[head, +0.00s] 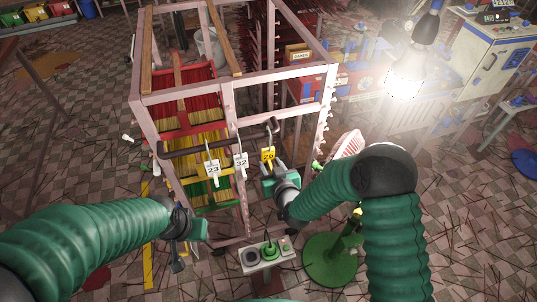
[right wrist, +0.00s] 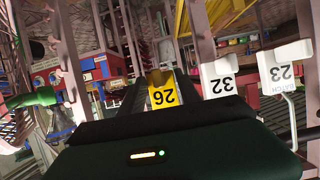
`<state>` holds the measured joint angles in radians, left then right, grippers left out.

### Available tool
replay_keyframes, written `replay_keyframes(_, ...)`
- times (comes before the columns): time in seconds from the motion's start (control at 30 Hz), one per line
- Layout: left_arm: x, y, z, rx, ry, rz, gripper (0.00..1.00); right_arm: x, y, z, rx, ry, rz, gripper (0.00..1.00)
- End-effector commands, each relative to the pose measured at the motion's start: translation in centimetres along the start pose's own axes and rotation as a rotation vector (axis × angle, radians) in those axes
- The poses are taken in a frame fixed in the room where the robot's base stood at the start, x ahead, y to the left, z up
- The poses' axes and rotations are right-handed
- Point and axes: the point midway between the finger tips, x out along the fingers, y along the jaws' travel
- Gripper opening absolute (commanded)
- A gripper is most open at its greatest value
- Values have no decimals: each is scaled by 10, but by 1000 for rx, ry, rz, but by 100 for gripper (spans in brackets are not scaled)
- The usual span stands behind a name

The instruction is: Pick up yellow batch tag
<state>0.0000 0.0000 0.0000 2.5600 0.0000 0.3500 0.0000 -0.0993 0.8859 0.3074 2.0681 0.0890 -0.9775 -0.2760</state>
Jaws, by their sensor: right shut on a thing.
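The yellow batch tag (head: 267,154), marked 26, is at the front of the pink rack frame, below a metal hook (head: 271,126) near the dark crossbar. My right gripper (head: 268,165) is at the tag from below and is shut on it. In the right wrist view the yellow tag (right wrist: 162,96) shows upside down between the dark fingers. White tags 23 (head: 212,169) and 32 (head: 241,161) hang to its left. My left gripper (head: 178,258) is low at the left, apart from the tags; its finger gap cannot be made out.
The pink rack frame (head: 233,124) holds red and yellow incense sticks (head: 190,125) behind the tags. A control box with a green knob (head: 268,251) stands below, near a green round base (head: 332,262). A lit lamp (head: 405,82) hangs at right. Sticks litter the tiled floor.

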Motion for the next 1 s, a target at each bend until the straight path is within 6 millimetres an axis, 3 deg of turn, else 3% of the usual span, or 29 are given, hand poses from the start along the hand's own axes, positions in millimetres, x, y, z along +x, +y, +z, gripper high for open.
replay_keyframes(0.37, 0, 0, 0, 0, 0, 0, 36, -1, 0, -1, 1, -2, 1, 0)
replay_keyframes(0.67, 4, 0, 1, 0, 0, 0, 36, -15, 0, -36, -1, 3, 1, 0)
replay_keyframes(1.0, 16, 0, 4, 0, 0, 0, 36, -88, 0, 1, 0, -3, 0, 0)
